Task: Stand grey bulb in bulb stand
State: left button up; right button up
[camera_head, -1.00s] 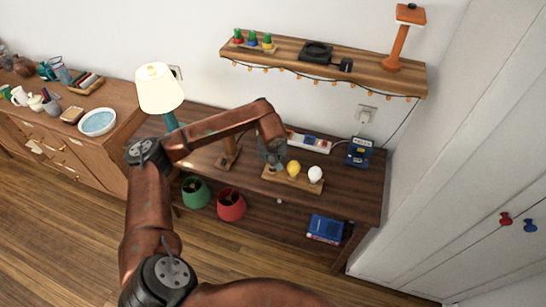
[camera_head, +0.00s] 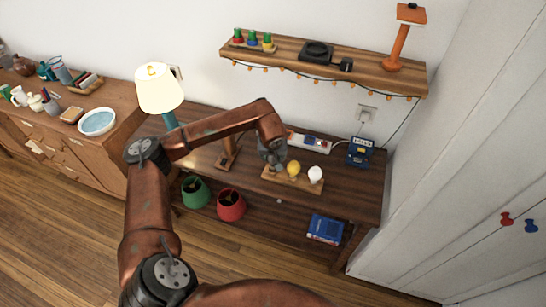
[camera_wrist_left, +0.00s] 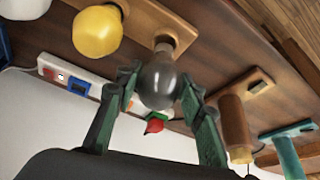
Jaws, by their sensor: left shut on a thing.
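My left gripper (camera_head: 275,161) is over the left end of the wooden bulb stand (camera_head: 304,187). In the left wrist view the gripper (camera_wrist_left: 158,80) is shut on the grey bulb (camera_wrist_left: 158,84), with one finger on each side of its glass. The bulb's base points toward the stand (camera_wrist_left: 180,28) and meets it in the picture; I cannot tell whether it is seated. A yellow bulb (camera_head: 294,168) and a white bulb (camera_head: 315,174) stand upright on the stand, right of the gripper. The grey bulb is mostly hidden in the head view. My right gripper is not in view.
Behind the stand lies a white power strip (camera_head: 309,142); a blue device (camera_head: 360,152) is at the right. A lit lamp (camera_head: 160,90) and a wooden lamp base (camera_head: 228,155) are at the left. A wall shelf (camera_head: 375,73) hangs above. The table's right front is clear.

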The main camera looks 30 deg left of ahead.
pick_arm(q)
jog(key=shift+f+b, duration=0.9)
jog(key=shift+f, duration=0.55)
jog(key=o, duration=1.2)
jog(key=shift+c, duration=0.2)
jog(key=v, duration=1.2)
